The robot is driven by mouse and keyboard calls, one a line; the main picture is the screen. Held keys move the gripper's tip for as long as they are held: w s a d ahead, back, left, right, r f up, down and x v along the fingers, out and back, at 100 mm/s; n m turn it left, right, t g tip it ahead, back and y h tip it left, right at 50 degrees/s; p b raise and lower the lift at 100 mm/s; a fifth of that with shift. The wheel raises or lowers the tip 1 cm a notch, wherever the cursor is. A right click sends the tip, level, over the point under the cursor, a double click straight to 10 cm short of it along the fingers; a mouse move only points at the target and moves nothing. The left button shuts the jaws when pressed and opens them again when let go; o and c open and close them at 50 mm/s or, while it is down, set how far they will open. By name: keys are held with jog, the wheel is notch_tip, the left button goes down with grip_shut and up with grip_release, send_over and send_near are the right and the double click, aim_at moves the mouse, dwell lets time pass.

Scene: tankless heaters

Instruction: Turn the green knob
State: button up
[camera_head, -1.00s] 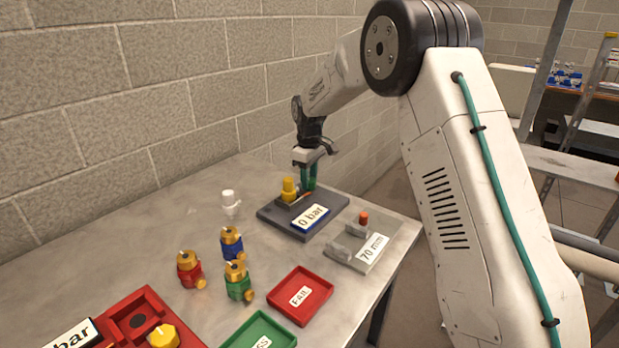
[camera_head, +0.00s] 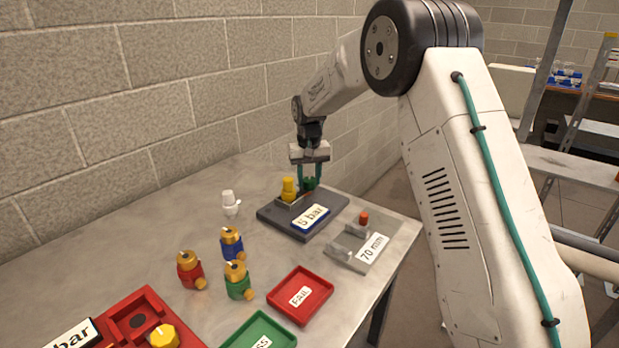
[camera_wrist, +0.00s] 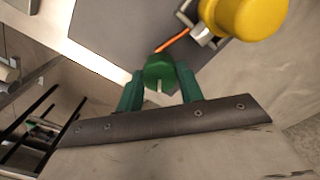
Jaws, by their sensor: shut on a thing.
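The green knob (camera_head: 309,183) sits on a dark grey plate (camera_head: 274,218) at the back of the table, just right of a yellow part. The wrist view shows the knob (camera_wrist: 160,72) close up, round, with a white mark on its face. My gripper (camera_head: 310,181) comes down from above, its green fingers on both sides of the knob. In the wrist view my gripper (camera_wrist: 159,82) is shut on the knob. The plate's label (camera_head: 311,217) reads what looks like "5 bar".
The yellow part (camera_head: 289,188) stands close to my fingers; it also shows in the wrist view (camera_wrist: 245,15). A grey "70 mm" block (camera_head: 345,251) is at the right. Red, blue and green valves, a red FAIL tray (camera_head: 326,284) and a green tray (camera_head: 286,328) are nearer.

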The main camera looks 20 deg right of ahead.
aim_at(309, 179)
jog(key=shift+m, duration=0.6)
jog(key=o, duration=1)
jog(key=shift+r, duration=0.1)
notch_tip(309, 179, up, 8)
jog(key=shift+f, duration=0.15)
jog(key=s+d+r, duration=0.1)
jog(key=s+r, duration=0.1)
jog(key=s, duration=1.4)
jog(key=s+d+r+n+t, duration=0.1)
jog(key=s+r, duration=0.1)
jog(key=s, duration=1.4)
jog(key=s+d+r+n, duration=0.1)
jog(key=s+r, duration=0.2)
jog(key=s, duration=1.4)
